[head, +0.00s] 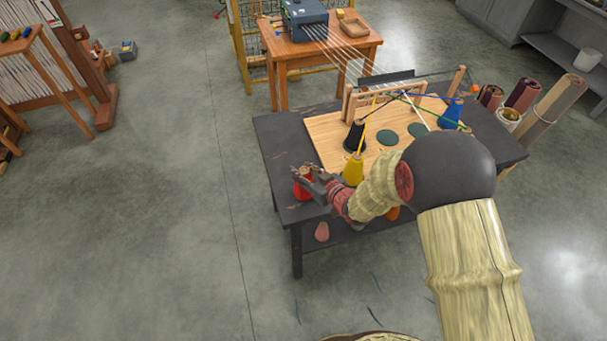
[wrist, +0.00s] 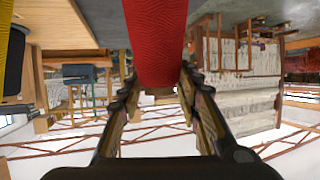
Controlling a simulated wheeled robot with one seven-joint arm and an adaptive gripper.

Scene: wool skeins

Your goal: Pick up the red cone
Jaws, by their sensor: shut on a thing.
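The red cone (head: 302,188) is at the left front corner of the dark table (head: 285,155), at my gripper's fingers. In the wrist view the red cone (wrist: 157,40) fills the top middle, between the two fingers. My gripper (head: 310,174) reaches in from the right, and its fingers are shut on the cone. In the wrist view my gripper (wrist: 158,95) has one finger on each side of the cone. Whether the cone's base touches the table is hard to tell.
A yellow cone (head: 352,170) stands close to the right of my gripper. A black cone (head: 355,136) and a blue cone (head: 450,113) stand on the wooden board (head: 325,130), with threads running up. Open floor lies left of the table.

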